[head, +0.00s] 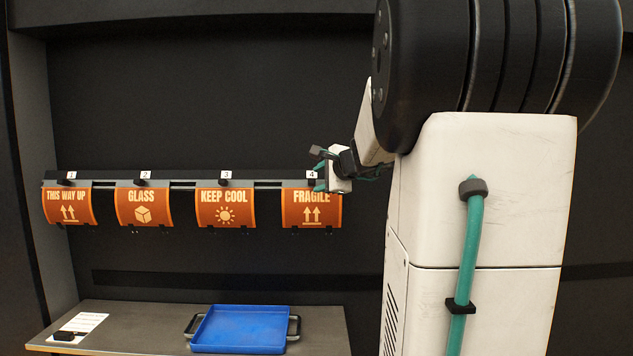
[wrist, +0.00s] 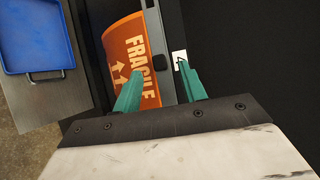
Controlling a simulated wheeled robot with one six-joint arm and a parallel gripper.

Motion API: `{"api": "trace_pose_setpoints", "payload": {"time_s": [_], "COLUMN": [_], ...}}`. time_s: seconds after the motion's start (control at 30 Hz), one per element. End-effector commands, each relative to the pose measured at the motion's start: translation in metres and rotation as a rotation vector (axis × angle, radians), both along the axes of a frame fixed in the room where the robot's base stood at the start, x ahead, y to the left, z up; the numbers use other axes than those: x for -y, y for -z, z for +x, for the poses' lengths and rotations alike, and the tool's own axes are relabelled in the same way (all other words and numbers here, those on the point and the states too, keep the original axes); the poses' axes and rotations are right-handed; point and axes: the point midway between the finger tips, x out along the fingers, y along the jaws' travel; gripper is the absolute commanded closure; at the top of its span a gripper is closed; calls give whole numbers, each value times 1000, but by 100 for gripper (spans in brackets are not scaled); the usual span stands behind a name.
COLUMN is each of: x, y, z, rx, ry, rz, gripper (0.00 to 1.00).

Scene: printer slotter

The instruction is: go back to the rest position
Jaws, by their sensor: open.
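My gripper (wrist: 160,82) is open, with its two green fingers spread apart and nothing between them. In the head view it is partly seen at the end of my arm, in front of the slot numbered 4 on the wall rail. The orange FRAGILE label (head: 311,209) hangs at that slot. It also shows in the wrist view (wrist: 122,60), beyond the left finger, which overlaps its edge. Whether a finger touches the label or the rail I cannot tell.
Orange labels THIS WAY UP (head: 68,207), GLASS (head: 143,208) and KEEP COOL (head: 224,208) hang at slots 1 to 3. A blue tray (head: 240,328) with dark handles stands on the grey table (head: 130,318) below, beside a white sheet (head: 78,327).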

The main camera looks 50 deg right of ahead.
Motion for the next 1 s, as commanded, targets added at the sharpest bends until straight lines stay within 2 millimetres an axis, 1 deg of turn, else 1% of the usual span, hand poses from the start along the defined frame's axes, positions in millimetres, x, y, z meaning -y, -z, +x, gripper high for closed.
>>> {"api": "trace_pose_setpoints", "payload": {"time_s": [0.03, 0.1, 0.2, 0.3, 0.43, 0.63, 0.67, 0.73, 0.77, 0.8, 0.87, 0.9, 0.97, 1.0], "x": [-2, -6, -10, -12, -14, -15, -18, -26, -31, -41, -67, -88, -124, -148], "y": [-6, -10, -15, -18, -19, -19, -17, -2, 7, 21, 41, 54, 73, 85], "z": [-10, -20, -33, -41, -44, -44, -44, -46, -48, -54, -60, -63, -69, -75], "rx": [3, 1, 2, 1, 1, -3, -14, -70, -103, -155, -241, -298, -384, -441], "ry": [2, 3, 2, 1, 0, -11, -28, -81, -111, -157, -255, -331, -456, -543], "rz": [-3, -3, -2, -2, 0, -8, -18, -40, -49, -67, -104, -131, -175, -207], "gripper": [58, 58, 58, 58, 58, 58, 58, 58, 58, 58, 58, 58, 58, 58]}}
